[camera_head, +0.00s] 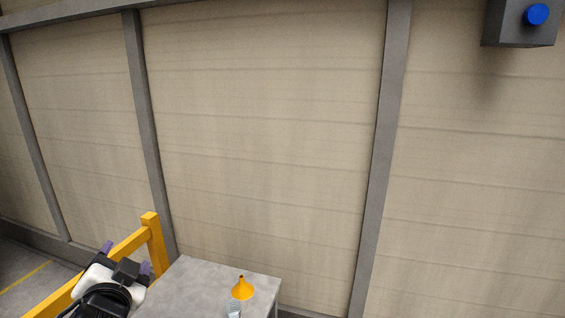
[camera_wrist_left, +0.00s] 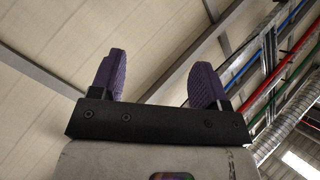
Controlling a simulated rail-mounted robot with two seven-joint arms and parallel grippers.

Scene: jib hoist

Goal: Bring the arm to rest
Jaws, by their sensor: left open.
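My left gripper (camera_head: 126,258) shows at the lower left of the head view, at the end of my left arm. Its two purple fingers are apart, with nothing between them. In the left wrist view the same open gripper (camera_wrist_left: 160,82) points up towards the ceiling, its fingers wide apart and empty. It is in front of a yellow rail in the head view, and I cannot tell whether they touch. My right gripper is in neither view.
A yellow guard rail (camera_head: 154,240) stands beside a grey table (camera_head: 190,283). An orange funnel (camera_head: 242,290) is on the table. A grey box with a blue button (camera_head: 538,14) is at the upper right. Pipes (camera_wrist_left: 285,90) run along the ceiling.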

